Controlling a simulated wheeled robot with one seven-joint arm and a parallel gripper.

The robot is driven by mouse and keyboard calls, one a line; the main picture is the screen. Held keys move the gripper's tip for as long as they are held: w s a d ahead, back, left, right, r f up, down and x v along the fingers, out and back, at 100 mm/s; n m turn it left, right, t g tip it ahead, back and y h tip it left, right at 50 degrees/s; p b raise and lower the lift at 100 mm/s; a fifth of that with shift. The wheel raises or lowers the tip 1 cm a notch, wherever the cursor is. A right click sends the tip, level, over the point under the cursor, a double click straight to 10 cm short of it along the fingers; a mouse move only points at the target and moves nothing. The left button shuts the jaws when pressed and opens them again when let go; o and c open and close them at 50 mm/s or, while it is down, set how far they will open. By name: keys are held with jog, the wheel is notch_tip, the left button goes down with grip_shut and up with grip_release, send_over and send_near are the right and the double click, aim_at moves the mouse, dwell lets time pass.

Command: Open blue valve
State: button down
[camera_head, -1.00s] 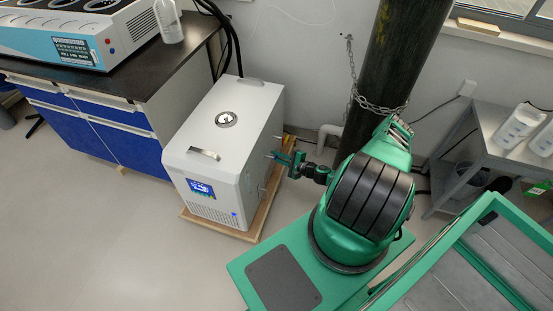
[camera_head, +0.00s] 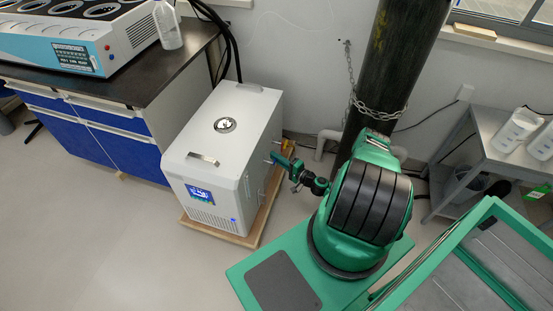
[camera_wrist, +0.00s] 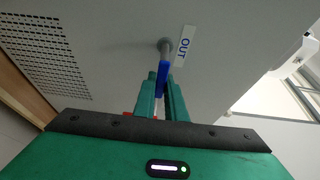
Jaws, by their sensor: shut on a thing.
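The blue valve handle (camera_wrist: 163,75) is a narrow blue lever on a grey metal pipe stub (camera_wrist: 165,46). The stub comes out of the white machine's side (camera_wrist: 110,25), beside a label (camera_wrist: 185,46) reading "OUT". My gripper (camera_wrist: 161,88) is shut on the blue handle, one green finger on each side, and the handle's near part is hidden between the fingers. In the head view my gripper (camera_head: 283,162) is at the right side of the white machine (camera_head: 222,150). The blue handle cannot be made out there.
The machine stands on a wooden base (camera_head: 213,234) on the floor. A dark cylinder (camera_head: 398,60) with a chain stands behind my arm. A blue-drawer bench (camera_head: 128,150) is left of the machine, and a grey side table (camera_head: 485,125) is at the right.

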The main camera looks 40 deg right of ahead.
dwell(0.4)
jog(key=c, duration=1.8)
grip_release()
jog(key=v, duration=1)
jog(key=shift+s+d, duration=0.15)
jog(key=shift+s, duration=0.15)
